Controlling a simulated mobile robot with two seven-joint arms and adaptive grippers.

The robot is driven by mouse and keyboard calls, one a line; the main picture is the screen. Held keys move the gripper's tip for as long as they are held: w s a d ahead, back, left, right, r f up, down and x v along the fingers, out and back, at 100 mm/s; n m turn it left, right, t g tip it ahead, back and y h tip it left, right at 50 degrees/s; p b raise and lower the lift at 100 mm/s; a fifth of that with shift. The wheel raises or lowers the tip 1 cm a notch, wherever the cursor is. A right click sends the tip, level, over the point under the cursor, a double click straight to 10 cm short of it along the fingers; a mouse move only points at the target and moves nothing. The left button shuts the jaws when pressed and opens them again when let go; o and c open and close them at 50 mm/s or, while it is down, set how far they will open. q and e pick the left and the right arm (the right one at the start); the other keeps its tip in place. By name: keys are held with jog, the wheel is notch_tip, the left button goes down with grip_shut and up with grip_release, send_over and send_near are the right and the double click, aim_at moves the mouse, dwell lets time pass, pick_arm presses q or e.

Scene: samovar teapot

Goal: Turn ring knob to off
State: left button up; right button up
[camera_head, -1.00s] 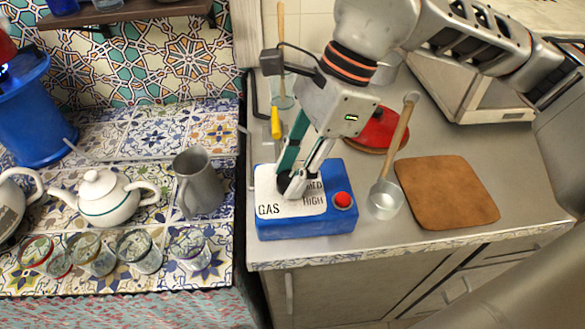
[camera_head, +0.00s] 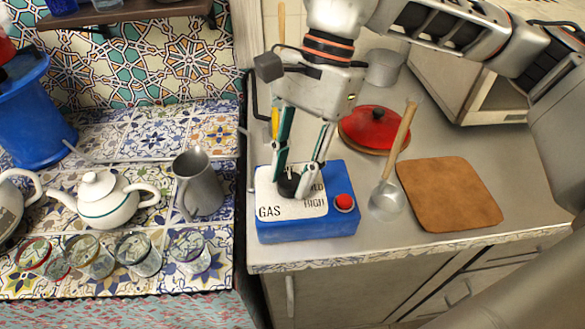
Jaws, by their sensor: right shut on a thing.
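The gas control box (camera_head: 310,226) is blue with a white top plate marked GAS and HIGH. It sits at the left front of the grey counter and has a red button (camera_head: 344,202) at its right. The dark ring knob (camera_head: 289,186) stands on the white plate. My right gripper (camera_head: 290,188) comes down from above and is shut on the knob, one finger on its left and one on its right. The fingers hide part of the knob and some of the lettering, so its pointing direction is unclear. My left gripper is not in view.
A ladle (camera_head: 386,200) with a wooden handle, a brown board (camera_head: 450,193) and a red lid (camera_head: 375,128) lie right of the box. On the tiled surface at left stand a grey pitcher (camera_head: 200,185), a white teapot (camera_head: 108,200) and several glasses.

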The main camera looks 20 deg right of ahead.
jog(key=shift+f, duration=0.15)
jog(key=o, duration=1.1)
jog(key=v, duration=1.2)
